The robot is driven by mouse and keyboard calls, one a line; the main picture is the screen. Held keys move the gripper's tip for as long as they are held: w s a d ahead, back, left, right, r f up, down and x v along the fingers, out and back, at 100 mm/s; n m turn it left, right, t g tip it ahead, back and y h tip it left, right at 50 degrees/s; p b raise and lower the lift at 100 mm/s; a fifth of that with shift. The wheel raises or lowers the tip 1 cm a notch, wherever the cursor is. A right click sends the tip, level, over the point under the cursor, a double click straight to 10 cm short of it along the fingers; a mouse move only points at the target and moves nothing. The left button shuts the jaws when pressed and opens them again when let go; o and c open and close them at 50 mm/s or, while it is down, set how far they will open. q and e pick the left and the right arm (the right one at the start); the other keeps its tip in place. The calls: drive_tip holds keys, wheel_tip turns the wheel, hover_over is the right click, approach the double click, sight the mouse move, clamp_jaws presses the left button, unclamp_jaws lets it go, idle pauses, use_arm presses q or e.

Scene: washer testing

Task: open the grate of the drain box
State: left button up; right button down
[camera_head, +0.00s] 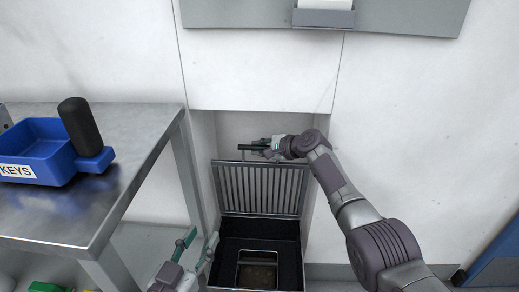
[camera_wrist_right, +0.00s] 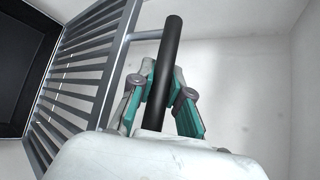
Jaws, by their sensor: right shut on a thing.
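The drain box (camera_head: 228,241) sits low in a wall recess, with a dark inside and a square opening at its bottom. Its barred grate (camera_head: 262,190) stands raised at the back of the box. My right gripper (camera_head: 270,147) is at the grate's top edge, shut on a black bar-shaped handle (camera_head: 250,147). In the right wrist view the black handle (camera_wrist_right: 168,65) lies between the teal finger pads, and the grate (camera_wrist_right: 85,70) is to the left, joined by a grey rod. My left gripper (camera_head: 198,246) is at the lower left, in front of the box, with its fingers apart and nothing between them.
A metal table (camera_head: 130,185) stands at the left, with a blue KEYS bin (camera_head: 38,150) and a black cylinder-shaped grip (camera_head: 80,125) on it. Recess walls stand close around the grate. A grey panel (camera_head: 400,15) hangs above. A blue object (camera_head: 497,255) is at the lower right.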

drive_tip(key=shift+d+r, duration=0.1)
drive_tip(key=c, duration=1.2)
unclamp_jaws()
drive_tip(key=shift+o, duration=0.5)
drive_tip(key=v, duration=1.2)
drive_tip(key=shift+s, duration=0.1)
